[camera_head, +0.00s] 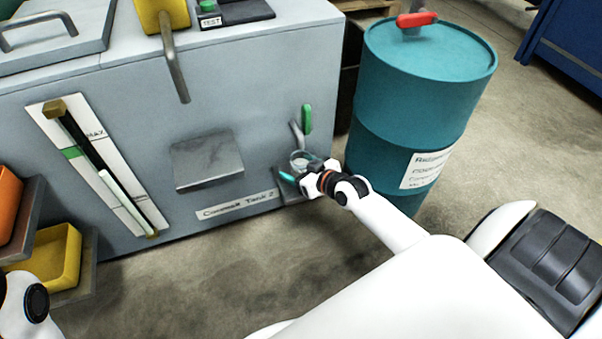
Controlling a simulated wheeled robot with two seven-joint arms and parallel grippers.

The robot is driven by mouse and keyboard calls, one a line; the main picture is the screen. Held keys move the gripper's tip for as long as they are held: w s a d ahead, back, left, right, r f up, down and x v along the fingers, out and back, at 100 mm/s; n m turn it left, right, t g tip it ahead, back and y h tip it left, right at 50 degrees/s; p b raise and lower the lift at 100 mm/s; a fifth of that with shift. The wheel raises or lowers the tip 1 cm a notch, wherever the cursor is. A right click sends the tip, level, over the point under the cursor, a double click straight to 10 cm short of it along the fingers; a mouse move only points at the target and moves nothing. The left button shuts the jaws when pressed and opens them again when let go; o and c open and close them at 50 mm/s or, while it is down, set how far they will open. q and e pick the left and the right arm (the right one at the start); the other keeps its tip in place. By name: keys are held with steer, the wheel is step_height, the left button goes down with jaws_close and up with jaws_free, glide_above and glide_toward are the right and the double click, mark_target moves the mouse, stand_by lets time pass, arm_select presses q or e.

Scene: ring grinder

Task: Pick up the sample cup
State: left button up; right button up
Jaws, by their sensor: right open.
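The sample cup (299,157) is a small clear cup under the tap with the green handle (307,119), at the lower right of the grey tank's front. My right gripper (301,169) is at the cup, with its fingers open and teal tips showing. The gripper hides the lower part of the cup, and I cannot tell whether the fingers touch it. Part of my left arm shows at the lower left edge, but its gripper is out of view.
A teal drum (400,130) with a red handle on top stands close to the right of the tap. A grey metal plate (207,160) juts from the tank front (250,95). Yellow (48,258) and orange (8,205) bins sit at left. Floor in front is bare.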

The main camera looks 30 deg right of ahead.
steer(key=shift+w, duration=0.3)
steer(key=shift+c, duration=0.5)
steer(key=c, duration=1.1)
